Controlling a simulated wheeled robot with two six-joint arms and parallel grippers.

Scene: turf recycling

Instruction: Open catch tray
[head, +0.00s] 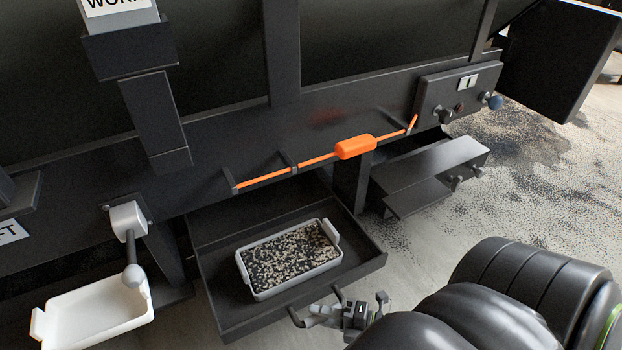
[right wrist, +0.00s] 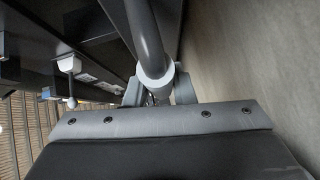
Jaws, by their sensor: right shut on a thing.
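The black catch tray (head: 228,305) is a drawer standing pulled out from under the dark machine in the head view. A grey bin (head: 290,285) with two end handles sits inside it, holding speckled black and pale granules. The catch tray's dark bar handle (head: 300,318) is at its front edge, and the bar also shows in the right wrist view (right wrist: 146,40). My right gripper (head: 338,312) is shut on this handle, its fingers closed around the bar. Part of the handle is hidden by the gripper. My left gripper is in neither view.
A white bin (head: 95,318) stands at the lower left below a spout with a grey ball knob (head: 133,276). An orange bar (head: 356,147) runs above the drawer. A black box with knobs (head: 440,170) is to the right. Spilled dark granules cover the floor at right.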

